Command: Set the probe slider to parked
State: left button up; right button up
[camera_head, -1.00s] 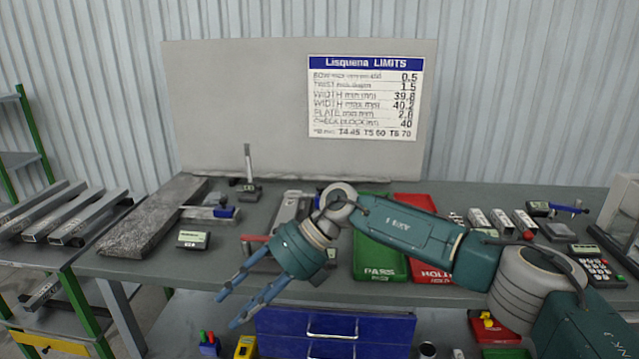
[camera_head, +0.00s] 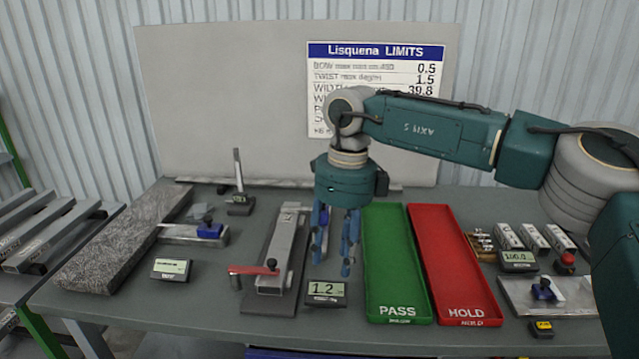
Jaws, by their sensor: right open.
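I cannot tell for certain which part is the probe slider. Candidates are a blue block with a dark knob (camera_head: 210,228) on a grey bar at the left, and a similar blue piece (camera_head: 543,290) on a pale plate at the right. A grey fixture (camera_head: 283,255) at the centre has a red lever (camera_head: 252,270) and a dark knob at its front. My right gripper (camera_head: 333,262) is open and empty, fingers pointing down, between this fixture and the green tray, behind a display reading 1.2 (camera_head: 325,292). My left gripper is out of view.
A green PASS tray (camera_head: 397,308) and a red HOLD tray (camera_head: 466,310) lie right of the gripper. A dark stone slab (camera_head: 120,245), another small display (camera_head: 171,268) and a dark stand (camera_head: 239,200) are at the left. The table's front strip is mostly clear.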

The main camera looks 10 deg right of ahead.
aim_at(325, 217)
jog(key=i, duration=1.25)
